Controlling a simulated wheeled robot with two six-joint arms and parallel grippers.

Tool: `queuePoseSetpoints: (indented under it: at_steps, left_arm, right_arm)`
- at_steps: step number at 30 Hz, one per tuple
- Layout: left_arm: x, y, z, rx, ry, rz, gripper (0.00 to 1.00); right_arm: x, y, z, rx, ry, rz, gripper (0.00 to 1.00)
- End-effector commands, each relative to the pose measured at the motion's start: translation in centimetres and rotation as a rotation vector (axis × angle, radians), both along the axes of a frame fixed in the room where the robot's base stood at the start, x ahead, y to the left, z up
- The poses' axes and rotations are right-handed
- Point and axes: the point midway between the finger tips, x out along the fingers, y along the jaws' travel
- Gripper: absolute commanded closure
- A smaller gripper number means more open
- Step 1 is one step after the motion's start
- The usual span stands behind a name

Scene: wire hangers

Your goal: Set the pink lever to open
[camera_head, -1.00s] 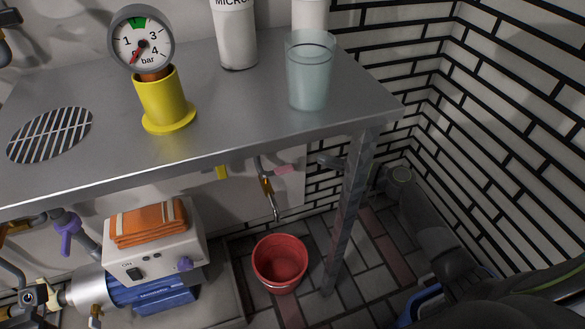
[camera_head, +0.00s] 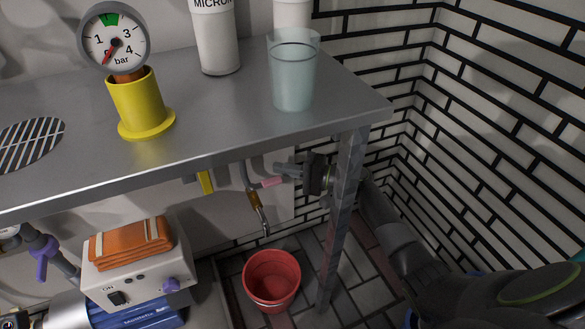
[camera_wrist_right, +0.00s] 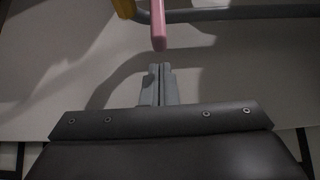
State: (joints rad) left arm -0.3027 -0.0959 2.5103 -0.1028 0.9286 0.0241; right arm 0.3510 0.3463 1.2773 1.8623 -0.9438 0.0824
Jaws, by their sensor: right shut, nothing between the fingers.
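The pink lever (camera_head: 271,182) sits on the pipe with a brass tap beneath the metal table. In the right wrist view the pink lever (camera_wrist_right: 158,25) hangs down at the top, just beyond my fingertips. My right gripper (camera_head: 281,171) reaches in from the right, behind the table leg, with its fingertips close to the lever. In the right wrist view the gripper (camera_wrist_right: 160,70) is shut and empty, and a small gap shows between it and the lever's end. My left gripper is not in view.
The table leg (camera_head: 340,225) stands in front of my right arm. A red bucket (camera_head: 271,279) is on the floor under the tap spout (camera_head: 265,225). A glass beaker (camera_head: 293,75) and a yellow gauge stand (camera_head: 138,104) are on the table (camera_head: 230,120). A yellow lever (camera_head: 206,182) hangs left of the pink one.

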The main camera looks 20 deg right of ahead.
Motion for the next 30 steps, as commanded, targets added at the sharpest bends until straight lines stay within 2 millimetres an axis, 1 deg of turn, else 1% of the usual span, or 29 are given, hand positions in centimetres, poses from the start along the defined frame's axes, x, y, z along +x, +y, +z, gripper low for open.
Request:
queuePoseSetpoints:
  at_steps: [3, 7, 22, 30]
  left_arm:
    - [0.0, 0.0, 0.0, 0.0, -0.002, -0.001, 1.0]
    - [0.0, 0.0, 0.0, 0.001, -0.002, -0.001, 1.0]
    - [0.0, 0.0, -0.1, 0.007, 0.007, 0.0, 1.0]
    - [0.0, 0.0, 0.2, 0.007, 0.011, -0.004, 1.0]
  right_arm:
    - [-1.2, 0.0, 0.1, 0.0, -0.002, 0.0, 1.0]
    - [-1.9, 0.0, 0.1, 0.0, -0.003, 0.0, 1.0]
    - [-2.4, -0.1, 0.2, 0.001, -0.002, 0.0, 1.0]
    - [-4.8, 0.0, 0.2, 0.001, -0.002, 0.002, 1.0]
